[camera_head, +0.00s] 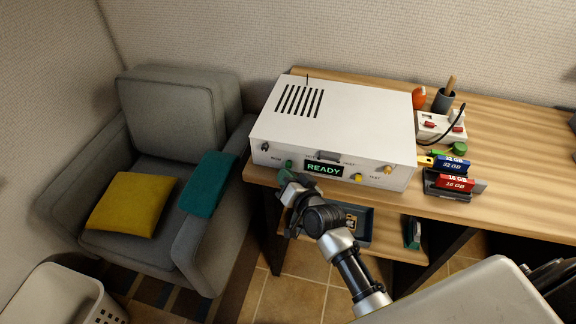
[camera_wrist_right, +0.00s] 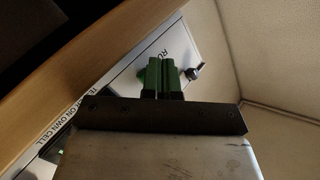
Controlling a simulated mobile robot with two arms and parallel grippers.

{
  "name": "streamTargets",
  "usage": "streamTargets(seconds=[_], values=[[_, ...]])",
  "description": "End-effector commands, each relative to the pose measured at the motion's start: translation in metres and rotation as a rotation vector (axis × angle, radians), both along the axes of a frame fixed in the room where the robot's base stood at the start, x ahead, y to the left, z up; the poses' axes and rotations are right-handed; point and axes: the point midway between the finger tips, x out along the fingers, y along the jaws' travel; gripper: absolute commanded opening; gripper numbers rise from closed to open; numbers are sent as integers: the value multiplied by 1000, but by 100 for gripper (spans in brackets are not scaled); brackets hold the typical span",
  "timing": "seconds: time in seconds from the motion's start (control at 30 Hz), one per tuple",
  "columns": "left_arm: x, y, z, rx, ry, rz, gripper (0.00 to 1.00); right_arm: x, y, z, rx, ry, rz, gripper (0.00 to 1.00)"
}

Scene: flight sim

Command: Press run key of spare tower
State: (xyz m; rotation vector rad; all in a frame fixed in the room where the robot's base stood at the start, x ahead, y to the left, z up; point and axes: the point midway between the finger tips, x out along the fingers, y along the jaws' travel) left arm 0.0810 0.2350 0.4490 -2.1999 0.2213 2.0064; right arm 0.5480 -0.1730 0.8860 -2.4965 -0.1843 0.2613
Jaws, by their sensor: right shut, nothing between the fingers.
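The spare tower appears as a white box (camera_head: 340,108) on the wooden desk, with slotted vents on top and a display (camera_head: 324,169) reading READY. My right gripper (camera_head: 286,176) is shut and empty, its tip close to the left part of the front panel. A green spot (camera_head: 289,163) shows there, at the fingertips. In the right wrist view my shut green fingertips (camera_wrist_right: 161,76) point at the white panel beside a partly covered label starting "RU". My left gripper is out of view.
A small knob (camera_wrist_right: 193,72) sits beside the fingertips. A yellow button (camera_head: 359,178) and an orange knob (camera_head: 388,169) are farther right on the panel. Cartridges in a holder (camera_head: 432,183) stand right of the box. A grey armchair (camera_head: 165,125) is at left.

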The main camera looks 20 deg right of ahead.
Motion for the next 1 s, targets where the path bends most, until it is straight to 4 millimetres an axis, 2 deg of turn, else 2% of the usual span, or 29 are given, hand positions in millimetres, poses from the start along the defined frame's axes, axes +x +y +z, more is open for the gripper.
streamTargets(seconds=[1.0], values=[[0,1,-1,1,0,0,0,7,-5,-1,0,1,0,0]])
